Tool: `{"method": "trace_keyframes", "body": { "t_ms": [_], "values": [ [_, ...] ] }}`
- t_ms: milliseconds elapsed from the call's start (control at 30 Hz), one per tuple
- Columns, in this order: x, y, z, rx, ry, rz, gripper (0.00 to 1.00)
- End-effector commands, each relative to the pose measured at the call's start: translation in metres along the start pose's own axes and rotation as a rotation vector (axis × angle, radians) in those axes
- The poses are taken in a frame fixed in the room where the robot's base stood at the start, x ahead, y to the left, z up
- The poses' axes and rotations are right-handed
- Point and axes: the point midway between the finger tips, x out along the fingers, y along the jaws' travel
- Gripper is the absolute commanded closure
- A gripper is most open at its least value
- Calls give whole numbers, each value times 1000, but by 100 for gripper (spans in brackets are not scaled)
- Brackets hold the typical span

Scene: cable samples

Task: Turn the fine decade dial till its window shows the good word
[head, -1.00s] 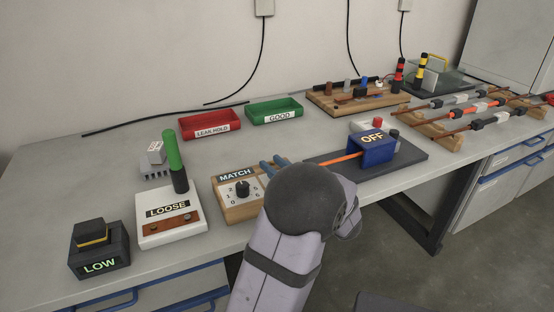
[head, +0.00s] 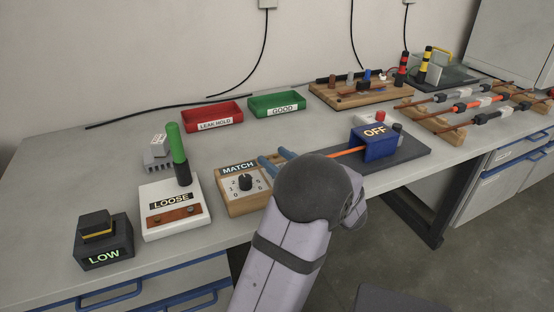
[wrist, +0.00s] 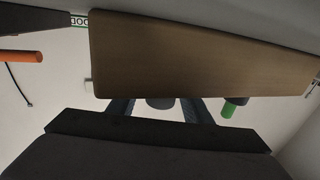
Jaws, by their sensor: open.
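The dial unit is a wooden block (head: 262,204) with a pale face, a black knob (head: 245,183) ringed by numbers, and a window (head: 238,168) reading MATCH. The knob's exact pointing is too small to tell. My gripper (head: 272,164) is open, its blue-grey fingers at the block's back right, apart from the knob in the head view; my arm hides part of the block's right side. In the wrist view, a large wooden surface (wrist: 200,55) fills the upper middle, with my open fingers (wrist: 160,112) at its lower edge and a dark rounded shape between them.
Left stand a white LOOSE box (head: 176,222) with a green-handled lever (head: 177,146) and a black LOW box (head: 104,253). Right is a blue OFF box (head: 374,145) with an orange rod. Red (head: 212,112) and green (head: 279,103) trays lie behind. Bare table separates them from the dial.

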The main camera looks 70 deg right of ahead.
Motion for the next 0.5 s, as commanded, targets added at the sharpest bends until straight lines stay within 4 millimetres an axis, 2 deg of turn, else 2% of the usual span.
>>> {"method": "trace_keyframes", "body": {
  "t_ms": [167,500],
  "values": [
    [0,0,-10,-3,1,0,55],
    [0,0,-61,-5,0,0,55]
  ]
}}
